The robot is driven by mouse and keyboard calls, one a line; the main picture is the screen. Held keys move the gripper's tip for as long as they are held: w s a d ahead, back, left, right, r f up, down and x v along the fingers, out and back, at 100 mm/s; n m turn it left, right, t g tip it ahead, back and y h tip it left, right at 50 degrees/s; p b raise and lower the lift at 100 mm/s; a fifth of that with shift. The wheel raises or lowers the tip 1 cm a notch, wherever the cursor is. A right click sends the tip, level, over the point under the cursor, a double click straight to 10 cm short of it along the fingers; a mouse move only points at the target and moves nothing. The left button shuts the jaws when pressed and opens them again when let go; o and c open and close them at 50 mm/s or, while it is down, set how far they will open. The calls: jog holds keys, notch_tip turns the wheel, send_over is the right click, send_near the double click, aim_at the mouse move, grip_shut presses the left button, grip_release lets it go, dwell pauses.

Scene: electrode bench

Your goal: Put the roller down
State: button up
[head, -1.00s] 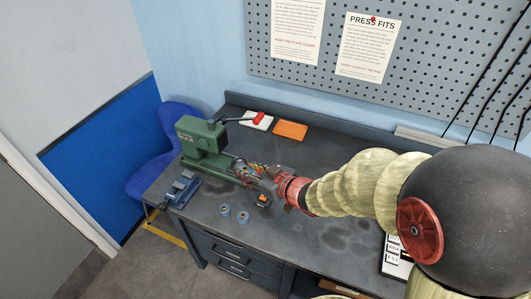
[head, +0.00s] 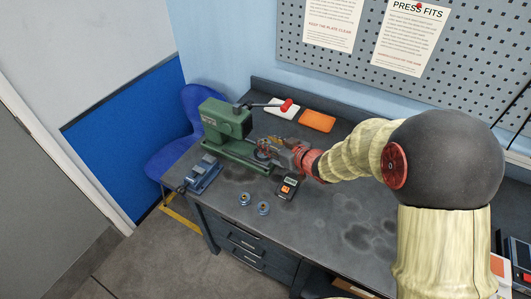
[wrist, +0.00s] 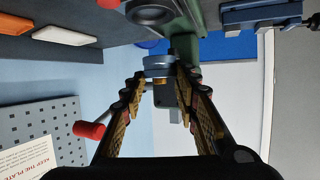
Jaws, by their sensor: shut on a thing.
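The roller (wrist: 158,66) shows in the wrist view as a blue-grey disc with a brass-coloured part under it, between the fingertips. My gripper (wrist: 160,80) is shut on it. In the head view my gripper (head: 270,147) is over the bench, just right of the green press (head: 228,125) and close to its base. The roller is small and partly hidden by the fingers there. I cannot tell whether it touches anything below. Two similar blue discs, one left (head: 244,199) and one right (head: 264,208), lie on the bench front.
A black handheld meter (head: 287,187) lies in front of my gripper. A blue vise (head: 203,174) is at the bench's left edge. An orange block (head: 317,121) and a white block (head: 283,106) lie behind, near the press's red-knobbed lever (head: 286,105). The bench's right middle is clear.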

jog(key=w+f, duration=0.1)
jog(key=w+f+b, duration=0.1)
jog(key=f, duration=0.1)
jog(key=shift+w+a+f, duration=0.15)
jog(key=shift+w+a, duration=0.2)
notch_tip(320, 180, down, 3)
jog(key=shift+w+f+b, duration=0.1)
jog(key=shift+b, duration=0.4)
